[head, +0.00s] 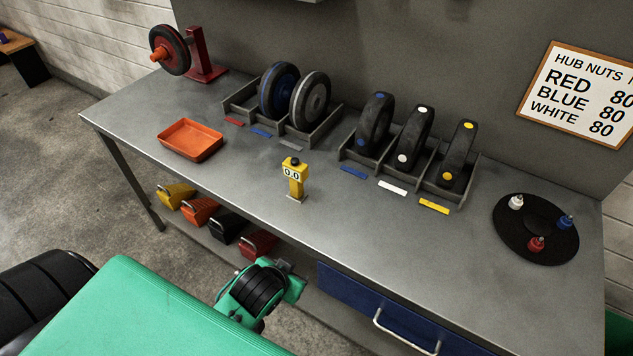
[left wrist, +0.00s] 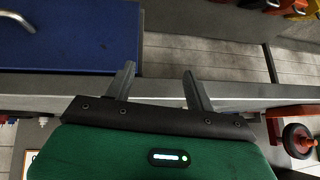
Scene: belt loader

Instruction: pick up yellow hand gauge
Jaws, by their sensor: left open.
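The yellow hand gauge (head: 295,180) stands upright on the grey workbench (head: 245,170), near the middle of its front part. It has a black knob on top and a white display reading 00. It does not show in the left wrist view. My left gripper (left wrist: 159,82) is open and empty, its two dark fingers apart. It is close to the bench's front edge, near the blue drawer (left wrist: 70,38). In the head view a green and black part of my arm shows in front of the bench, below the gauge, with its fingers hidden. My right gripper is not in view.
An orange tray (head: 190,140) lies left of the gauge. Racks with wheels (head: 312,105) and black tyres (head: 414,140) stand behind it. A black disc (head: 540,218) with coloured hub nuts is at right. Coloured bins (head: 200,211) sit below the bench. The bench around the gauge is clear.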

